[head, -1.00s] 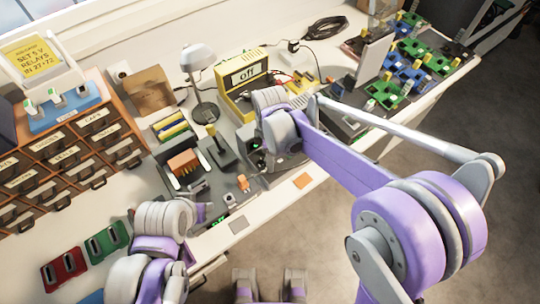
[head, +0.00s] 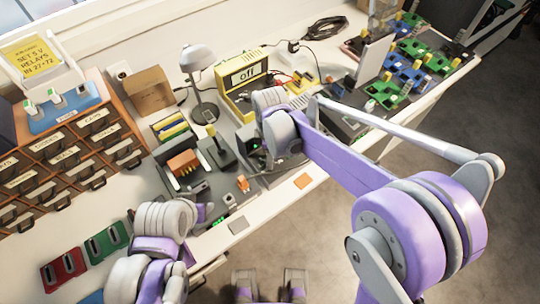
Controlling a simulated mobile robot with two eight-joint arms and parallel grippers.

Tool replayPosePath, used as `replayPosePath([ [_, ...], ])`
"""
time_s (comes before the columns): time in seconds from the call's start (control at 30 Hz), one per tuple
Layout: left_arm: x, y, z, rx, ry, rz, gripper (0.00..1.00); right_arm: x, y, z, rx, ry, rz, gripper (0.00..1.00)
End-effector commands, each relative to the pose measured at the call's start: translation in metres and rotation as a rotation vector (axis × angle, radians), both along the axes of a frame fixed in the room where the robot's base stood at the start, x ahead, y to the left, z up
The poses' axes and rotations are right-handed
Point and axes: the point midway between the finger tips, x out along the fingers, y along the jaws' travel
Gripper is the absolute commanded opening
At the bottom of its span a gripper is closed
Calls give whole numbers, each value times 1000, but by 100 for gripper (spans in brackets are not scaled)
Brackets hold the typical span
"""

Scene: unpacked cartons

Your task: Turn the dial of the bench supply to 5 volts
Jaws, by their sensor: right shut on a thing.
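The bench supply appears to be the dark box with a small green light (head: 255,141) near the middle of the bench, partly covered by my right wrist. Its dial and readout are hidden. My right gripper (head: 280,140) is at the box's front; its fingertips are mostly hidden behind my wrist, and it is shut on what seems to be the dial. My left gripper (head: 203,212) is low at the bench's front edge, left of the supply, its jaws too hidden to read. A yellow sign (head: 35,53) reads "SET 5 V RELAYS IN 27+72".
A grey lamp (head: 197,60), an orange block (head: 184,163) and a wooden drawer unit (head: 70,150) are to the left. Green and blue boards (head: 405,75) crowd the far right. The bench's front strip is mostly clear.

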Motion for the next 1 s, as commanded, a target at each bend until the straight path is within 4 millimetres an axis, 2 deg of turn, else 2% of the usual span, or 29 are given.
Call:
replayPosePath([
  [0.37,-1,0,-7,0,3,0,50,-1,-1,0,0,0,-220,0],
  [1.0,-3,0,-17,0,6,0,50,-1,-1,0,1,1,-827,0],
])
